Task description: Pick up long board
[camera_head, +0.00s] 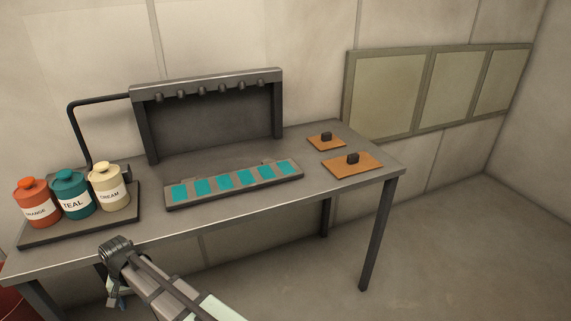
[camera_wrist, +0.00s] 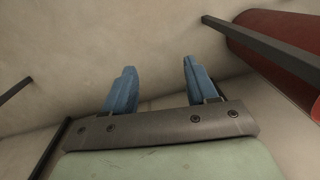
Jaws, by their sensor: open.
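Two flat brown boards, each with a black block handle on top, lie on the right part of the table. The front one (camera_head: 365,167) is longer and wider than the back one (camera_head: 316,143). A long grey strip (camera_head: 234,194) with a row of teal squares lies along the table's front middle. My gripper (camera_wrist: 158,63) is open, its two blue fingers apart with nothing between them. In the head view it hangs at the table's front left, beside the front edge and far from the boards. The head view shows it only in part, behind my arm.
The grey table (camera_head: 310,195) holds a tray with an orange, a teal (camera_head: 72,194) and a cream canister at left. A dark frame with nozzles (camera_head: 208,85) stands behind the strip. A red cylinder (camera_wrist: 265,50) shows in the wrist view. The floor at right is clear.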

